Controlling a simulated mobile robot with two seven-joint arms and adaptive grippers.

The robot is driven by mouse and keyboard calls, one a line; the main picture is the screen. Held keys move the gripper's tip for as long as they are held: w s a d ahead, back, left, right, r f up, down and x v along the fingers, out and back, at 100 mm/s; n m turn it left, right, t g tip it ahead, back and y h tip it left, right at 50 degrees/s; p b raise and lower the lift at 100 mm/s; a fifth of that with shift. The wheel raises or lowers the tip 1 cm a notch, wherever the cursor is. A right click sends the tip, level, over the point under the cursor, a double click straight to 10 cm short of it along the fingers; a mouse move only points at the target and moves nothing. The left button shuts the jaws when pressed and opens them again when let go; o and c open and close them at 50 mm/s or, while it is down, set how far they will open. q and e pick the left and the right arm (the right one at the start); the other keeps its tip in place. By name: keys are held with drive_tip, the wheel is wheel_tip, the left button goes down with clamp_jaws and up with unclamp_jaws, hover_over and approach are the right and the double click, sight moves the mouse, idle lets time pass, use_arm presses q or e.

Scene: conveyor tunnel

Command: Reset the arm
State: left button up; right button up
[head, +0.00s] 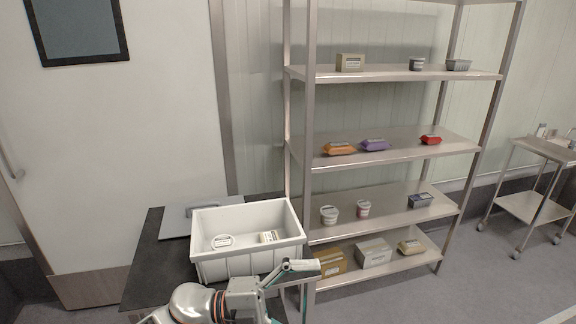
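One of my arms reaches in from the bottom left, and I take it for the left one. Its gripper (298,293) is in front of the crate's lower right corner. One finger points right along the crate's front and the other runs down toward the picture's bottom edge. They are spread apart, so it looks open, with nothing seen between them. The lower finger is partly cut off. My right gripper is not in view.
A white crate (248,262) holding a few small packages stands on a dark table (150,262), beside a grey flat device (190,220). A metal shelf rack (390,150) with several food packs stands right of it. A steel cart (530,205) is far right. Floor between is clear.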

use_arm(q)
drive_tip(key=w+a+f+n+t+y, duration=0.2)
drive_tip(key=a+f+n+t+y, duration=0.45)
drive_tip(key=n, duration=0.45)
drive_tip(key=w+a+f+n+t+y, duration=0.25)
drive_tip(key=a+f+n+t, duration=0.35)
drive_tip(key=a+n+t, duration=0.3)
drive_tip(key=s+a+f+n+g+y, duration=0.2)
drive_tip(key=s+a+f+n+y, duration=0.1)
drive_tip(key=s+f, duration=0.5)
drive_tip(key=s+a+f+n+g+y, duration=0.3)
drive_tip(key=s+a+f+n+y, duration=0.1)
drive_tip(key=s+a+f, duration=0.4)
wheel_tip(320, 180, down, 3)
drive_tip(key=shift+r+n+y, duration=0.2)
drive_tip(key=shift+n+y, duration=0.1)
drive_tip(key=shift+n, duration=0.3)
